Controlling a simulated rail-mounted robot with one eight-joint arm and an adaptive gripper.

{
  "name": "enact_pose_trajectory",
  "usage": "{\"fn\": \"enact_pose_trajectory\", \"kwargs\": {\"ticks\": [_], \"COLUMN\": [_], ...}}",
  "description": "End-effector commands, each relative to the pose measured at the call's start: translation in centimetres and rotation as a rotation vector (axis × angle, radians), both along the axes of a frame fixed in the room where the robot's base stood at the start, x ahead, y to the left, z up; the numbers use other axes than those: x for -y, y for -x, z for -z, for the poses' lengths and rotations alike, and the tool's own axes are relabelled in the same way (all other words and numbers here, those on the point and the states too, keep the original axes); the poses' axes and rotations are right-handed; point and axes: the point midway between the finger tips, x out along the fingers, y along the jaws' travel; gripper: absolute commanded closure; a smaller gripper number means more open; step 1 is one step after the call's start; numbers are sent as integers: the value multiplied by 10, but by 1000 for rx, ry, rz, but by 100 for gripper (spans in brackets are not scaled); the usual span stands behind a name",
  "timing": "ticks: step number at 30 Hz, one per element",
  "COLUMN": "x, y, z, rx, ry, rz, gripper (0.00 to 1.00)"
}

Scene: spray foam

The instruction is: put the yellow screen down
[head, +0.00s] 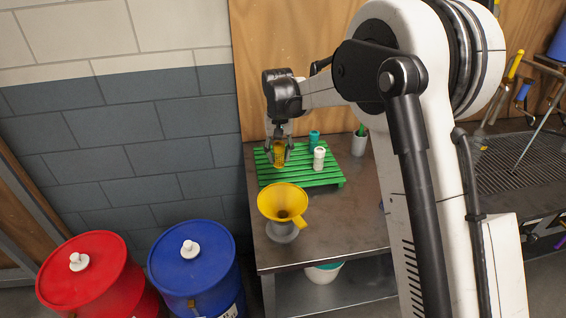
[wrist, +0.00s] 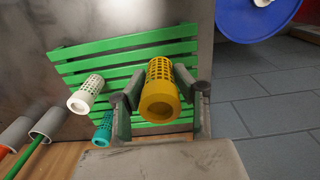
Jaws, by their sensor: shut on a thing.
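The yellow screen (wrist: 160,92) is a perforated cylinder with a plain ring at its near end. My gripper (wrist: 162,100) is shut on it, one finger on each side. In the head view my gripper (head: 278,155) points down with the yellow screen (head: 279,154) between its fingers, over the left part of the green slatted rack (head: 315,177). The rack also shows behind the screen in the wrist view (wrist: 95,62). I cannot tell whether the screen's lower end touches the slats.
A white screen (head: 319,158) and a teal screen (head: 314,138) stand on the rack to the right. A grey cup (head: 360,145) is beyond them. A yellow funnel (head: 270,204) is in front of the rack on the metal table (head: 335,222). Red (head: 85,265) and blue (head: 190,262) drums stand left.

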Motion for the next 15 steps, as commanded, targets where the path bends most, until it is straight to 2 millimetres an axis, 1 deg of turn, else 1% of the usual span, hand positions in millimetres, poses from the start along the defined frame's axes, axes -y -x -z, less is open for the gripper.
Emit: {"fn": "enact_pose_trajectory", "kwargs": {"ticks": [1, 6, 10, 15], "x": [3, 8, 10, 11], "y": [-10, -33, -42, -45], "z": [5, 20, 26, 32], "rx": [0, 0, 0, 0], "ry": [0, 0, 0, 0], "rz": [2, 2, 1, 1], "gripper": [99, 99, 99, 99]}}
